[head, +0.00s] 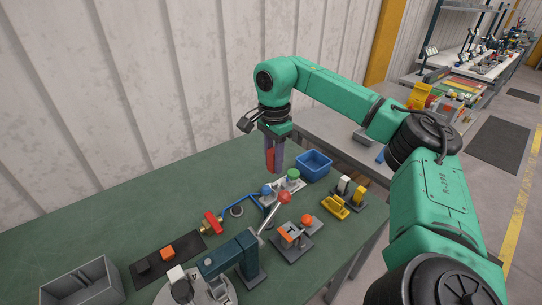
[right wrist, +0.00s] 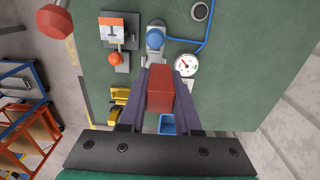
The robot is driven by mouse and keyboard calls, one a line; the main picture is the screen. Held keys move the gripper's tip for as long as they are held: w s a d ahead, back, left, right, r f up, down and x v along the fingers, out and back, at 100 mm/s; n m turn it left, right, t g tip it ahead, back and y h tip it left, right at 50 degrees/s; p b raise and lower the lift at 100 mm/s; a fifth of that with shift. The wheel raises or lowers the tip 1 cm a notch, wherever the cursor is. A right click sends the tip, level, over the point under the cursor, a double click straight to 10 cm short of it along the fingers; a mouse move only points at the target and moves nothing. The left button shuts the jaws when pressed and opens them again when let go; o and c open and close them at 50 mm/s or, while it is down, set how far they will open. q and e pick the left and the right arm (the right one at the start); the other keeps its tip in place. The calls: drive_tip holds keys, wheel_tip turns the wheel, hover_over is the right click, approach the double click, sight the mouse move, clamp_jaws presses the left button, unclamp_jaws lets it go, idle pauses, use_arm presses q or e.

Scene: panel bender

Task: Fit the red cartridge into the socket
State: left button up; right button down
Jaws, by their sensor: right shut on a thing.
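The red cartridge (head: 270,160) is a small upright block held above the back of the green workbench. My right gripper (head: 273,168) is shut on it. In the right wrist view the red cartridge (right wrist: 160,92) sits between the two dark fingers of my right gripper (right wrist: 160,80), with bench surface visible around it. The cartridge is apart from the bench. A round dark ring (head: 237,211) lies on the bench to the left and nearer; I cannot tell whether it is the socket. My left gripper is not in view.
A blue bin (head: 314,165) stands right of the gripper. An orange-ball switch (head: 306,219) and yellow part (head: 335,207) are nearby. The bench's left back is clear.

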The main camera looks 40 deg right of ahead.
drive_tip(key=s+d+f+b, duration=0.1)
drive_tip(key=f+b, duration=0.1)
drive_tip(key=shift+s+d+f, duration=0.3)
drive_tip(key=shift+s+d, duration=0.05)
drive_tip(key=shift+s, duration=0.05)
drive_tip(key=f+b, duration=0.2)
drive_tip(key=w+f+b, duration=0.1)
drive_tip(key=shift+a, duration=0.4)
drive_tip(key=shift+f, duration=0.3)
drive_tip(key=shift+s+f, duration=0.15)
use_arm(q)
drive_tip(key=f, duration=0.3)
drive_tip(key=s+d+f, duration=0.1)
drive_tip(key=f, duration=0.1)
use_arm(e)
drive_tip(key=shift+s, duration=0.1)
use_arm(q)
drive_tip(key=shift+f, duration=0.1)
use_arm(e)
drive_tip(key=shift+f, duration=0.1)
